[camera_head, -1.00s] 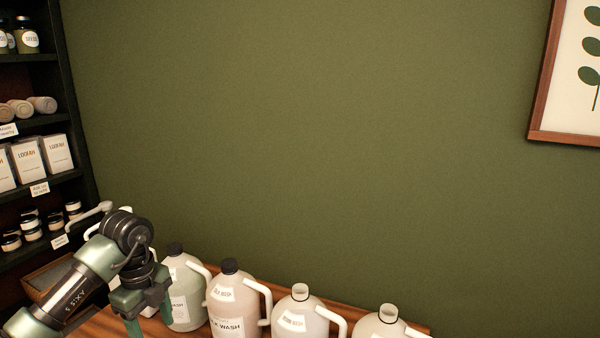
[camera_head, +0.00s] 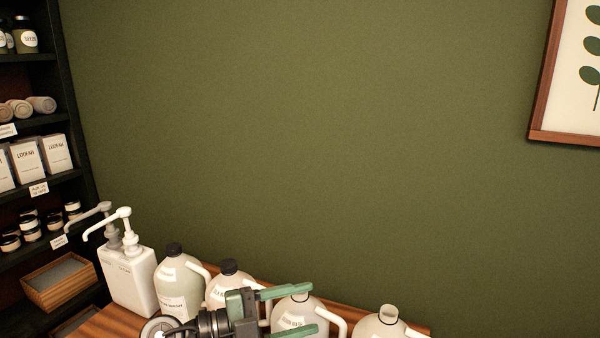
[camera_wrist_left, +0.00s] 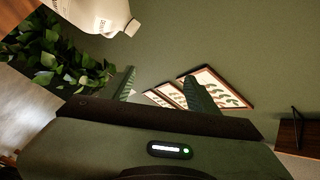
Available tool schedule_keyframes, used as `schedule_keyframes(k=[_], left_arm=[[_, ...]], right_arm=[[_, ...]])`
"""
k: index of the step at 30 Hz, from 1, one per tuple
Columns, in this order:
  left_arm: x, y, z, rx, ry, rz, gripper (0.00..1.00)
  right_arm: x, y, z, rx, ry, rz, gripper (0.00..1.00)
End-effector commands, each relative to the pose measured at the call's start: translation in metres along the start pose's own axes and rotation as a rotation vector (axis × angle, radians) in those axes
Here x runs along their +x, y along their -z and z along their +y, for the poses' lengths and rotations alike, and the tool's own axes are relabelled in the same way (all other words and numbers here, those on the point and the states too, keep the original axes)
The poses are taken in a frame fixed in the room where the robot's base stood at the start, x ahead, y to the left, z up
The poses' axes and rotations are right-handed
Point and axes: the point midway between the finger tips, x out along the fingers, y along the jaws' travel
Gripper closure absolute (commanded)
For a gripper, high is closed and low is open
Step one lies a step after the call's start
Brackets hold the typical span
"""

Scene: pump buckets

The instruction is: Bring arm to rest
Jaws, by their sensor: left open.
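My left gripper (camera_head: 314,308) is low in the middle of the head view, pointing right. Its two green fingers are apart with nothing held between them. It hides parts of a pinkish jug (camera_head: 222,288) with a black cap and a pale open jug (camera_head: 294,302) behind it. The left wrist view shows the same open gripper (camera_wrist_left: 162,88), with green wall and pictures beyond the fingers. My right gripper is in neither view.
A white container with pumps (camera_head: 128,282), a sage-green jug (camera_head: 178,290) and another open jug (camera_head: 378,324) stand along the wooden counter (camera_head: 98,322). Dark shelves (camera_head: 62,85) stand at left. In the wrist view, a white jug (camera_wrist_left: 95,14) is above the left finger, near leafy plants (camera_wrist_left: 45,55).

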Motion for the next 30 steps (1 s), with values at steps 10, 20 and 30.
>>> schedule_keyframes(k=[10,20,30], left_arm=[[-0.108,-0.04,-0.054,-0.408,0.88,-0.386,0.41],[-0.233,-0.084,0.139,-1.021,0.883,-1.173,0.41],[-0.266,-0.014,0.276,-1.37,0.495,-1.519,0.41]], right_arm=[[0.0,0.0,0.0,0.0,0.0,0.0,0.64],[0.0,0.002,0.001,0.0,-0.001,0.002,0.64],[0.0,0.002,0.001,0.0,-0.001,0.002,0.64]])
